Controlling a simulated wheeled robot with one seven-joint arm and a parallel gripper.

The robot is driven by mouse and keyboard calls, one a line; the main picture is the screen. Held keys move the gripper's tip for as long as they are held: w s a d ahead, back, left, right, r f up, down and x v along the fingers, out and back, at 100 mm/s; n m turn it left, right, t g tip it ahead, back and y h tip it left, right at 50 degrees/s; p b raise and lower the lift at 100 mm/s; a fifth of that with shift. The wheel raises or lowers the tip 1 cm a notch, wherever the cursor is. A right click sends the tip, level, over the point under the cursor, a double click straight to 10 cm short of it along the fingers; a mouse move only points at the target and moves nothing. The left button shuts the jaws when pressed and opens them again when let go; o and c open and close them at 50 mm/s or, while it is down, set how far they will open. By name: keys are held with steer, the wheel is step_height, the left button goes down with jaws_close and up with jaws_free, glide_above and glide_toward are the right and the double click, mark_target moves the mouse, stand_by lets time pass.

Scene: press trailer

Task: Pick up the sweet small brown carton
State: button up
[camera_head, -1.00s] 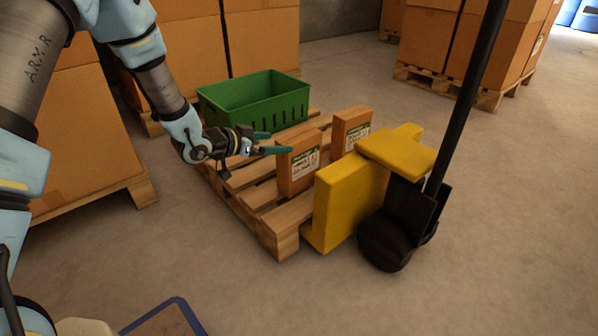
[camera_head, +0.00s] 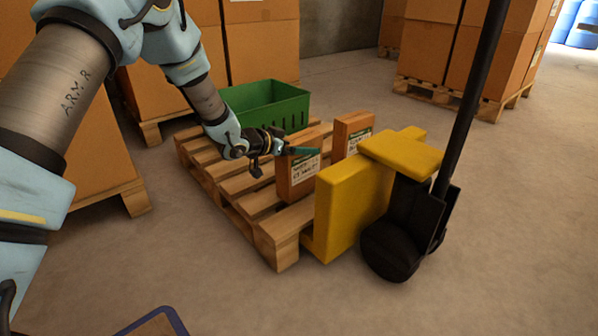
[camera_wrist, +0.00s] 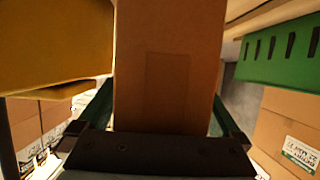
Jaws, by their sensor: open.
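Two small brown cartons with white-and-green labels stand upright on the wooden pallet (camera_head: 245,183): a nearer carton (camera_head: 288,185) and a farther carton (camera_head: 345,130). Their label print is too small to read surely, so I cannot tell which is the sweet one. My gripper (camera_head: 297,142) is open at the upper part of the nearer carton, one green finger showing across its label side. In the wrist view, the brown face of this carton (camera_wrist: 165,70) fills the middle, between the two open fingers of my gripper (camera_wrist: 160,108). Whether the fingers touch it is unclear.
A green crate (camera_head: 265,104) stands on the pallet behind my gripper. A yellow pallet jack (camera_head: 345,210) with a tall black handle stands close at the right, near both cartons. Large stacked boxes (camera_head: 85,140) stand at the left.

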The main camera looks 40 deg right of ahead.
jaws_close()
stand_by(0.8)
steer(key=shift+r, duration=0.15)
